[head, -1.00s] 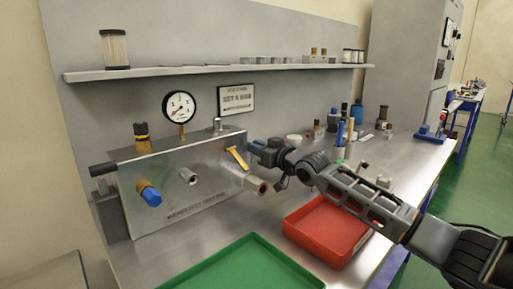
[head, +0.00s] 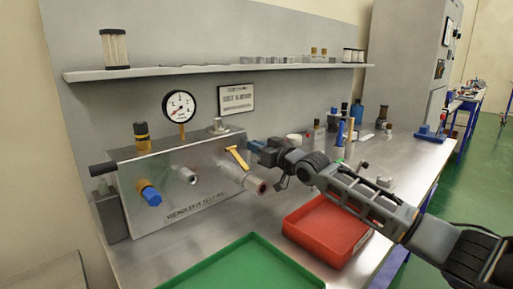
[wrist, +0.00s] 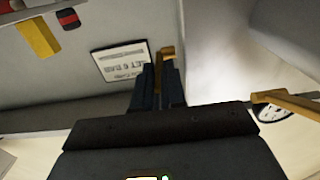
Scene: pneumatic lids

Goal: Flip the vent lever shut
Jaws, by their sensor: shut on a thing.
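The vent lever (head: 236,158) is a yellow bar on the front right of the metal test box (head: 190,202), above a short pipe stub (head: 256,184). It leans up and to the left in the head view. My gripper (head: 254,148) is at the lever's right side. In the wrist view, my two dark fingers (wrist: 157,88) are close together with a yellow piece (wrist: 165,52) at their tips, which looks like the lever. The fingers hide part of it. A second yellow bar (wrist: 288,99) shows at the right there; I cannot tell whether it is a reflection.
A pressure gauge (head: 179,107) and a blue knob (head: 150,195) are on the box. A red tray (head: 327,228) and a green tray (head: 250,265) lie in front. Bottles, including a blue one (head: 356,111), stand behind my arm. A shelf (head: 220,69) runs above.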

